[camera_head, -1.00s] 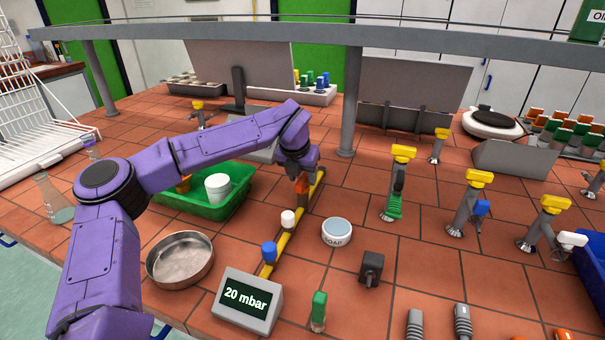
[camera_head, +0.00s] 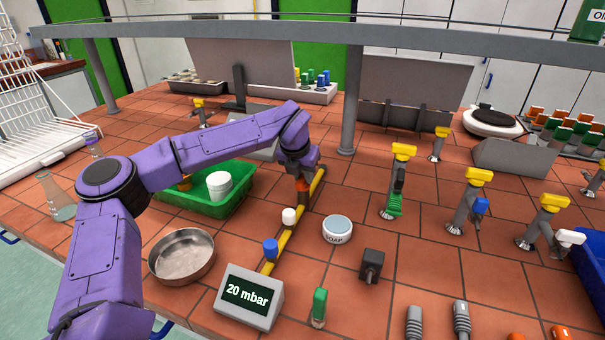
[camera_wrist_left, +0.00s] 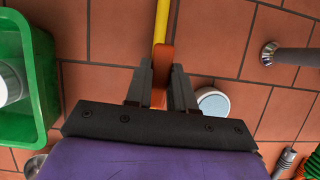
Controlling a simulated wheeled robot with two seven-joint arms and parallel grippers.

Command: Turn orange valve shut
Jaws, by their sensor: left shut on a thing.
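The orange valve (camera_wrist_left: 162,66) sits on a yellow pipe (camera_wrist_left: 161,20) that runs along the tiled bench. In the left wrist view, my left gripper (camera_wrist_left: 161,82) is shut on the orange valve, with one dark finger on each side of it. In the head view, my left gripper (camera_head: 302,184) reaches down to the far part of the yellow pipe (camera_head: 283,242), and only a little orange shows below it. A white valve (camera_head: 289,216) and a blue valve (camera_head: 270,249) sit nearer on the same pipe. My right gripper is not in view.
A grey display (camera_head: 247,300) reading 20 mbar stands at the pipe's near end. A green tub (camera_head: 176,203) and a metal dish (camera_head: 181,257) are left of the pipe. Several yellow-topped taps stand further right.

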